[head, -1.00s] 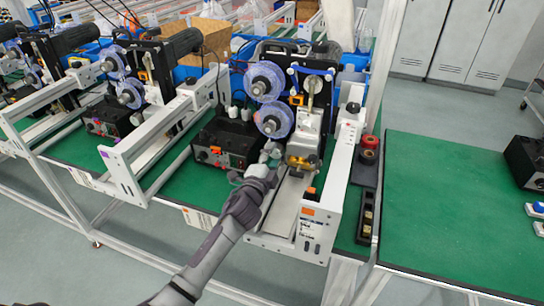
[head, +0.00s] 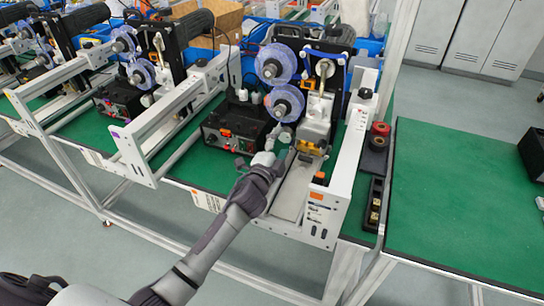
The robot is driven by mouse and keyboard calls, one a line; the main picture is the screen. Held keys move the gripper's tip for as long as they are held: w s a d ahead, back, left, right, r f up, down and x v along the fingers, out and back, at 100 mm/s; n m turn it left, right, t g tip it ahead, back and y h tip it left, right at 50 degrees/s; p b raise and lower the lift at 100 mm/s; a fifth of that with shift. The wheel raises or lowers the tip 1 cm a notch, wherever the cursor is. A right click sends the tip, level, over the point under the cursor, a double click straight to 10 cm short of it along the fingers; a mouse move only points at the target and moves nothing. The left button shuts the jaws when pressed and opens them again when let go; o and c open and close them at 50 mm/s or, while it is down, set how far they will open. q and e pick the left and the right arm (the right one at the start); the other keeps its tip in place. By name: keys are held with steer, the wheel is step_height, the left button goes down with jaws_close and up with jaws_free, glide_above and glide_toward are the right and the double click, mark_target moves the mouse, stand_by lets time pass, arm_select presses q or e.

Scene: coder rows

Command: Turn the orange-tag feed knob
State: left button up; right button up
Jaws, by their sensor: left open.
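The coder machine with an orange tag (head: 317,196) on its white front plate stands at the middle of the bench. Its black control box (head: 232,127) sits left of centre, with small orange, red and light-coloured parts on its front face. I cannot tell for sure which part is the feed knob. My left gripper (head: 279,136) is open, just right of the box's front and below the lower blue reel (head: 286,101). It seems empty. Its fingers are small and partly merge with the machine behind, so contact cannot be told. My right gripper is out of view.
A yellow-brown block (head: 310,147) sits right of the gripper on the machine. White side rails (head: 352,150) flank it. A similar coder with a purple tag (head: 116,137) stands left. A black tray (head: 375,205) lies at right; the green table (head: 455,200) beyond is mostly clear.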

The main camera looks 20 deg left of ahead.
arm_select(q)
steer(key=s, duration=1)
steer(key=shift+s+a, duration=0.2)
stand_by(0.4)
steer(key=w+n+b, duration=0.1)
steer(key=w+n, duration=0.3)
steer(key=w+n+b, duration=0.1)
steer(key=w+n, duration=0.3)
steer(key=n, duration=0.1)
steer(key=w+n, duration=0.4)
steer(key=shift+w+d+b, duration=0.1)
steer(key=shift+d+b, duration=0.3)
steer(key=shift+r, duration=0.1)
steer(key=shift+c, duration=0.2)
steer(key=c, duration=1.1)
